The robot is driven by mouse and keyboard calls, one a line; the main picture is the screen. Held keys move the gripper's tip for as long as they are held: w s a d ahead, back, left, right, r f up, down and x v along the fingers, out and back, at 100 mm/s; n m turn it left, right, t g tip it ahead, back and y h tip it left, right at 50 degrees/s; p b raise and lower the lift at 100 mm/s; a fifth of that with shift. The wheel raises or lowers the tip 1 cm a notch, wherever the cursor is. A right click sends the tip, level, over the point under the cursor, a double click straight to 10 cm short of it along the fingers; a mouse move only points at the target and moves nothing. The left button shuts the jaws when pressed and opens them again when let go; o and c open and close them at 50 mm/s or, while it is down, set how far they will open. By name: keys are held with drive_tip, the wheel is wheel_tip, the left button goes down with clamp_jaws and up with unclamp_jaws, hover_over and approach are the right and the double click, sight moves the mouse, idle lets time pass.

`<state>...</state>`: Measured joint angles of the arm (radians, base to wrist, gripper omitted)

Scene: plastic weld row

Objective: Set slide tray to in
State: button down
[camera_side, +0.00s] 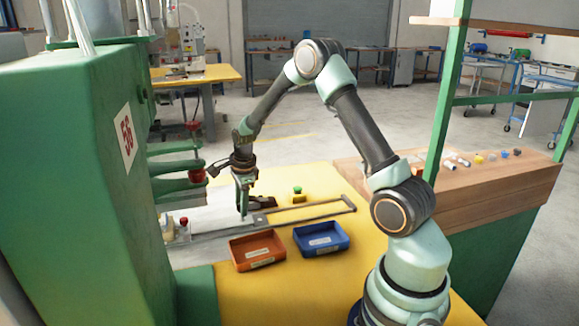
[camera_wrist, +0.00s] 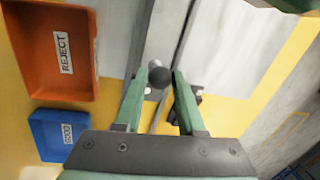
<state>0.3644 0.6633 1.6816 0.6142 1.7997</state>
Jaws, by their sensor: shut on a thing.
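The slide tray (camera_side: 210,217) is a pale metal plate on rails on the yellow bench, left of centre in the side view. Its pale surface (camera_wrist: 232,45) fills the upper middle of the wrist view. A dark round knob (camera_wrist: 158,77) stands at the tray's near edge. My gripper (camera_side: 243,214) points down at the tray's right end. In the wrist view my gripper (camera_wrist: 162,76) has its two green fingers on either side of the knob, shut on it. The knob is hidden in the side view.
The rail frame (camera_side: 318,210) runs right from the tray, with no plate on it there. An orange REJECT bin (camera_side: 257,262) and a blue GOOD bin (camera_side: 321,250) stand in front. The green machine (camera_side: 70,180) stands left.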

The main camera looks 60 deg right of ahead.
drive_tip(key=shift+w+a, duration=0.2)
drive_tip(key=shift+w, duration=0.05)
drive_tip(key=c, duration=0.5)
unclamp_jaws()
drive_tip(key=shift+s, duration=0.1)
drive_tip(key=r, duration=0.4)
drive_tip(key=s+r, duration=0.1)
drive_tip(key=r, duration=0.3)
drive_tip(key=s+r, duration=0.1)
drive_tip(key=r, duration=0.3)
drive_tip(key=shift+a, duration=0.35)
